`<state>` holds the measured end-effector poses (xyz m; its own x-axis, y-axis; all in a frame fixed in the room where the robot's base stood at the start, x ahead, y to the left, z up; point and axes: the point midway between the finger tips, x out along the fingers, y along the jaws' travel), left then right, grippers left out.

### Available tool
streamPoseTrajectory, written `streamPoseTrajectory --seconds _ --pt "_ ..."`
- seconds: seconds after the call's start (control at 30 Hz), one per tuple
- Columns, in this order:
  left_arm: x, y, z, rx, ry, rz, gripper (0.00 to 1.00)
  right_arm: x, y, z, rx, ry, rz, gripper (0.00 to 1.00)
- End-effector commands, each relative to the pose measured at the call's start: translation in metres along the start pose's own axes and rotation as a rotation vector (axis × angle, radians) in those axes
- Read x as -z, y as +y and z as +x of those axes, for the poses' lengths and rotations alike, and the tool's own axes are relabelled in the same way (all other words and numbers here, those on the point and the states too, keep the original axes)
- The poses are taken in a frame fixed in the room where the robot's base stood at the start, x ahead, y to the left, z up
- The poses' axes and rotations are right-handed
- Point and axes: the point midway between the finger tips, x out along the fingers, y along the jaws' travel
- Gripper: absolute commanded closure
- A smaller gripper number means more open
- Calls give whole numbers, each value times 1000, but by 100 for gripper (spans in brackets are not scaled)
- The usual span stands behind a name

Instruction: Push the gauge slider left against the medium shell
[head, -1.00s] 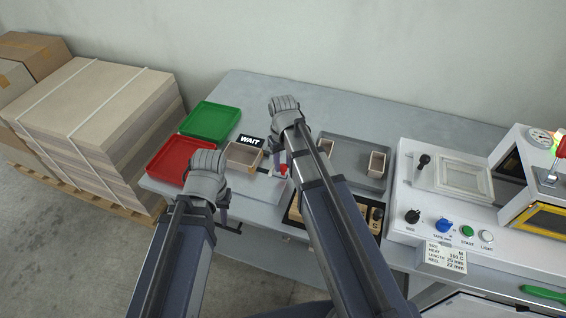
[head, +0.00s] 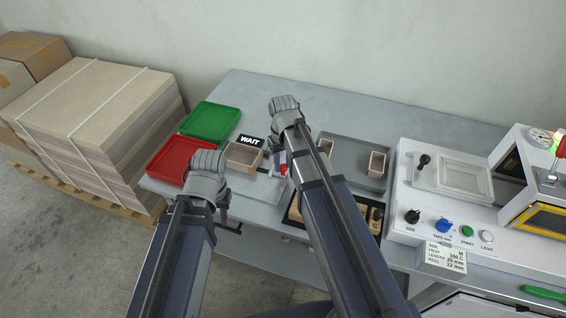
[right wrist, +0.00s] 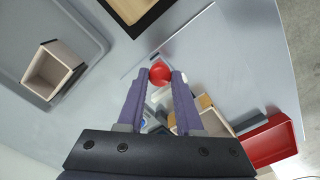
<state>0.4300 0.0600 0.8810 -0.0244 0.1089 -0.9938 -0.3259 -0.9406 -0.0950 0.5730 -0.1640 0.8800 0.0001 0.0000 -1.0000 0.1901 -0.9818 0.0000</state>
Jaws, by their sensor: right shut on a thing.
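The gauge slider's red round knob (head: 284,170) shows beside my right forearm in the head view. In the right wrist view the red knob (right wrist: 160,73) sits between the fingertips of my right gripper (right wrist: 160,76), which is shut on it. The medium shell (head: 241,156), an open tan box, stands on the gauge left of the knob. Part of the shell (right wrist: 188,119) shows behind the fingers in the right wrist view. I cannot tell whether the slider touches it. My left gripper (head: 225,211) hangs left of the gauge; its jaw opening is not clear.
A black WAIT sign (head: 251,141) stands behind the shell. A red tray (head: 166,172) and a green tray (head: 210,116) lie to the left. A grey tray (head: 345,145) with small boxes lies to the right, near the white machine (head: 405,200).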

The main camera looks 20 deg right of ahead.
Motion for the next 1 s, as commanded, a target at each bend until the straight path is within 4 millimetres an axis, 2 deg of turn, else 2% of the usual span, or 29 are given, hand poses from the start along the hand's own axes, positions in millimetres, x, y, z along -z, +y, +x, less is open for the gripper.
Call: streamPoseTrajectory --seconds 0.27,0.37,0.63,0.9,0.93,1.0 --pt "0 0 0 0 0 0 66 2 -1 0 0 0 -1 100" --pt "0 0 0 0 0 0 66 9 -8 0 0 0 -3 100" --pt "0 0 0 0 0 0 66 43 -41 0 0 0 -3 100" --pt "0 0 0 0 0 0 66 43 -43 0 1 1 0 100" --pt "0 0 0 0 0 0 66 43 -43 0 1 1 0 64" --pt "0 0 0 0 0 0 66 43 -43 0 1 1 0 56"
